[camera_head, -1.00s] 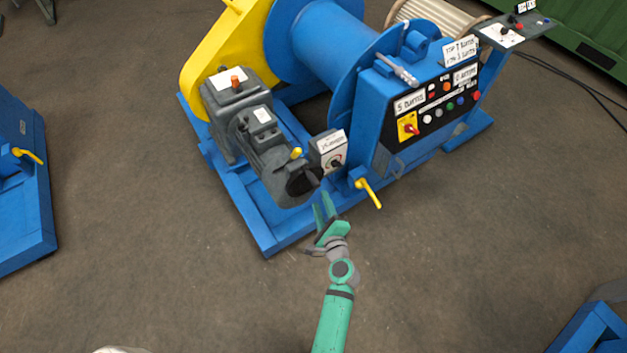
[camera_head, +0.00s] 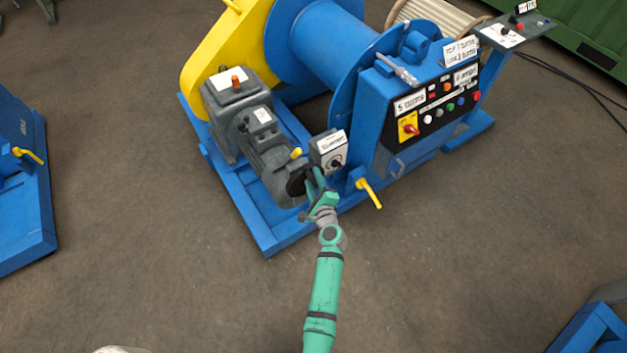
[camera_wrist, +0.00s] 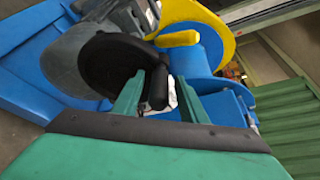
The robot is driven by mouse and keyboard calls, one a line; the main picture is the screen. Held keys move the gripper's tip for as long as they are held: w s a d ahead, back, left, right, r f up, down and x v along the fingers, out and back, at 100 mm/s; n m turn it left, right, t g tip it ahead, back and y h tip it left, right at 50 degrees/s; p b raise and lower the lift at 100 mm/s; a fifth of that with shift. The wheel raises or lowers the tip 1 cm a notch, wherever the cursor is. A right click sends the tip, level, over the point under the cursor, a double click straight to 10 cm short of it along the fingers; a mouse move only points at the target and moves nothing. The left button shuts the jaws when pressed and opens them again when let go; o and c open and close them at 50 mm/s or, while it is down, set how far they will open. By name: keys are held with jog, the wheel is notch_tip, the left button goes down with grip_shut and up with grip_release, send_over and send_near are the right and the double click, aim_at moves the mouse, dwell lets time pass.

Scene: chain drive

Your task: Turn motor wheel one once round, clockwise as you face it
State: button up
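The motor wheel (camera_head: 295,183) is a black disc on the end of the grey motor (camera_head: 265,158); it also shows in the wrist view (camera_wrist: 108,60). A black handle (camera_wrist: 158,92) sticks out from the wheel toward my wrist camera. My gripper (camera_head: 315,180) is at the wheel's right side in the head view. In the wrist view my gripper (camera_wrist: 160,78) is open, with one green finger on each side of the handle. There is a visible gap on the right; contact on the left cannot be told. My gripper partly hides the wheel in the head view.
A yellow lever (camera_head: 296,152) sits just above the wheel. A small switch box (camera_head: 330,151) stands close right of my gripper. A second yellow lever (camera_head: 369,192) juts from the blue frame (camera_head: 268,238). The floor in front is clear.

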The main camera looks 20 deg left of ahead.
jog(key=c, duration=0.9)
jog(key=shift+a, duration=0.1)
grip_shut()
jog(key=shift+w+d, duration=0.2)
jog(key=shift+d, duration=0.05)
